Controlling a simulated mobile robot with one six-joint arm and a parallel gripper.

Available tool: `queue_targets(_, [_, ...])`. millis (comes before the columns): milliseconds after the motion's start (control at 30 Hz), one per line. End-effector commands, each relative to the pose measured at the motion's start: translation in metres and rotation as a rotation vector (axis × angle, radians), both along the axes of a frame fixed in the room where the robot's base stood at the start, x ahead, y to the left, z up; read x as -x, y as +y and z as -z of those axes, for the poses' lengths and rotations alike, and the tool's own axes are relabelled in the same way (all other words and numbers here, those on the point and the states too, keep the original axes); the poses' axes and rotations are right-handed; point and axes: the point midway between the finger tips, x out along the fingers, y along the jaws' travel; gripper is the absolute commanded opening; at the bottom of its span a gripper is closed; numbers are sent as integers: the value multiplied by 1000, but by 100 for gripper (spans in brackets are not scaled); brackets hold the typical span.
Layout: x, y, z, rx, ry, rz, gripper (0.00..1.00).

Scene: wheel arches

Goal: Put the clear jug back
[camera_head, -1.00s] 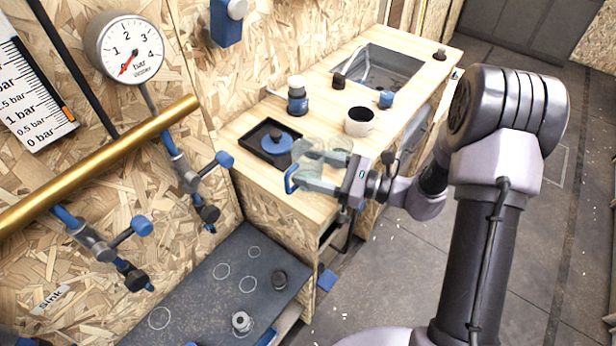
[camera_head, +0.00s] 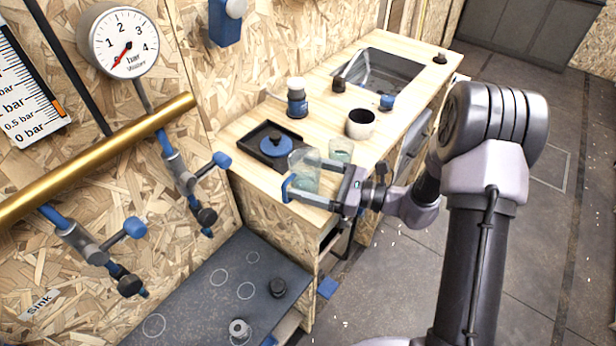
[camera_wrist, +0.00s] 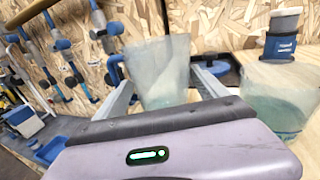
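The clear jug (camera_head: 304,172) stands at the front edge of the wooden counter, greenish and see-through. In the wrist view the jug (camera_wrist: 160,72) lies between my fingers, out near their tips, and looks slightly tilted. My gripper (camera_head: 308,178) reaches in from the right with its fingers apart, one on each side of the jug. In the wrist view my gripper (camera_wrist: 165,75) shows small gaps between fingers and jug. A second clear vessel (camera_head: 340,151) stands just behind; in the wrist view it (camera_wrist: 283,98) is at the right.
A lower dark worktop (camera_head: 200,300) is at the front left.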

Motion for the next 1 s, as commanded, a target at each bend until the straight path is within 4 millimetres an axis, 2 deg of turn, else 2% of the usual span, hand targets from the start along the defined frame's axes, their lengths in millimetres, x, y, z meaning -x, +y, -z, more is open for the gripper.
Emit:
queue_targets(267, [0,0,-6,0,0,0,82])
queue_targets(367, [4,-15,-5,0,1,4,82])
queue_targets(700, [34,-95,-5,0,0,4,82])
queue_targets(800, [39,-108,-4,0,0,2,82])
queue_targets(900, [46,-106,-13,33,-19,-36,82])
queue_targets(967, [58,-93,-29,108,-54,-116,82])
queue_targets(1000, [71,-81,-44,183,-93,-191,82])
